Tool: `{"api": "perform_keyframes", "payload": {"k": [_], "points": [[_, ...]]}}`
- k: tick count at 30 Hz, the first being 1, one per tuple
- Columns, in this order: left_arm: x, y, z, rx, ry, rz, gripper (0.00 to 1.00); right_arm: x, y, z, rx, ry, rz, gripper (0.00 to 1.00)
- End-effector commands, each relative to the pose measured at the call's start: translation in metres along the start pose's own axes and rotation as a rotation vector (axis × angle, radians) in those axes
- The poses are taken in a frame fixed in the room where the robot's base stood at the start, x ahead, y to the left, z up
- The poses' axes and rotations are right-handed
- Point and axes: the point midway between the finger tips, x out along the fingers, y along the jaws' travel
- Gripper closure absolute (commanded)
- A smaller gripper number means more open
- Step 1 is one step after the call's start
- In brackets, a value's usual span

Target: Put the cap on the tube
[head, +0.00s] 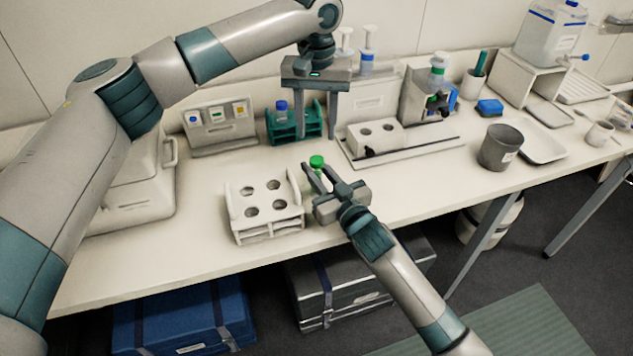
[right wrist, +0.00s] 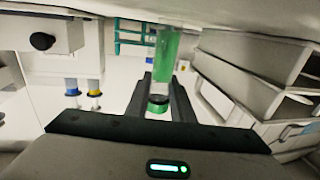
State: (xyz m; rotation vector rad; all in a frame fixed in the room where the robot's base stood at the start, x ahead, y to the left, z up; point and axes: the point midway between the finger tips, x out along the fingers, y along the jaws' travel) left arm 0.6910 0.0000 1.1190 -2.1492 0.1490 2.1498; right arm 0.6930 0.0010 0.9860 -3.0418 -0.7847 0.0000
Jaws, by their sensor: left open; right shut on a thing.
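My right gripper (head: 318,178) is shut on a clear tube with green contents, beside the white rack. A green cap-like top (head: 317,161) shows just above the fingertips. In the right wrist view the tube (right wrist: 166,58) stands between the fingers, with a green ring (right wrist: 157,104) at its near end. I cannot tell whether this is a separate cap seated on the tube. My left gripper (head: 316,128) is open and empty, pointing down near the teal rack (head: 310,130). A blue-capped vial (head: 281,107) stands in that rack, left of the left fingers.
The white rack (head: 241,222) has several empty round holes. A white block with two holes (head: 375,138) sits on a tray at the right. A panel with coloured squares (head: 217,128) stands at the back left. A grey beaker (head: 499,149) is farther right. Open bench lies around the right gripper.

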Motion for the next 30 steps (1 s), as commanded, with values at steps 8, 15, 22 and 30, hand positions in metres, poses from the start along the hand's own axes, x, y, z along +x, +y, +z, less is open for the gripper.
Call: {"api": "perform_keyframes", "payload": {"k": [8, 15, 22, 30], "points": [[0.0000, -0.0001, 0.0000, -0.431, 0.000, 0.000, 0.59, 0.0000, 0.0001, 0.0003, 0.000, -0.001, 0.000, 1.00], [-0.0001, -0.0001, 0.0000, -0.803, 0.000, 0.000, 0.59, 0.0000, 0.0001, 0.0003, 0.000, -0.001, 0.000, 1.00], [0.0000, -0.0001, 0.0000, -1.094, 0.000, 0.000, 0.59, 0.0000, 0.0001, 0.0003, 0.000, -0.001, 0.000, 1.00], [-0.0001, -0.0001, 0.0000, -1.235, 0.000, 0.000, 0.59, 0.0000, 0.0001, 0.0003, 0.000, 0.000, 0.000, 1.00]]}}
